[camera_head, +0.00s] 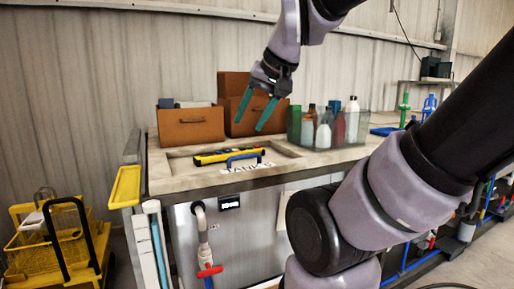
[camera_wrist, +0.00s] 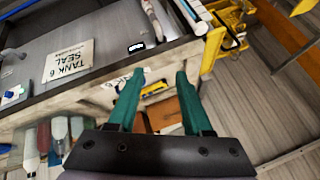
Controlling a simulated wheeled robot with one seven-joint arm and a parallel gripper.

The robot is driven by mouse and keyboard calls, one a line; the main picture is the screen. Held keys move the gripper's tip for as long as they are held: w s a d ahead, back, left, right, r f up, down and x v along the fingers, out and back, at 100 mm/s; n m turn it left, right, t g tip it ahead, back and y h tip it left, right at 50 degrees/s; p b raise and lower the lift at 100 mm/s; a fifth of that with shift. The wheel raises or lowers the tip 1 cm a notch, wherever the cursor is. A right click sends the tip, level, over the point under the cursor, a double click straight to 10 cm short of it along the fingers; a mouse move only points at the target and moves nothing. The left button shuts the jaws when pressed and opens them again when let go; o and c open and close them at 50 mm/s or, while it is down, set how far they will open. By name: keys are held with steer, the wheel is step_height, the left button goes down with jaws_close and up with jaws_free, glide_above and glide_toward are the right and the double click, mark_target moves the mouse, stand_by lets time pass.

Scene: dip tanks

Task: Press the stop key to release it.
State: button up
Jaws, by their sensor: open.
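A yellow-and-black bar with small coloured spots (camera_head: 230,155) lies in the recessed top of the tank bench, behind a blue handle (camera_head: 244,159). I cannot make out which spot, if any, is the stop key. My gripper (camera_head: 250,124) is open and empty, its two green fingers pointing down above and behind the bar, clear of it. In the wrist view the fingers (camera_wrist: 160,77) are spread, and a small yellow piece (camera_wrist: 154,88), perhaps the bar's end, shows between them. The rest of it is hidden there.
Brown bins (camera_head: 190,124) stand at the bench's back left. A clear tray of bottles (camera_head: 352,122) stands right of the gripper. A small display (camera_head: 229,202) and a red-handled valve (camera_head: 209,270) are on the tank front. A yellow cart (camera_head: 50,248) stands left.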

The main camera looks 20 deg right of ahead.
jaws_close()
stand_by(1.5)
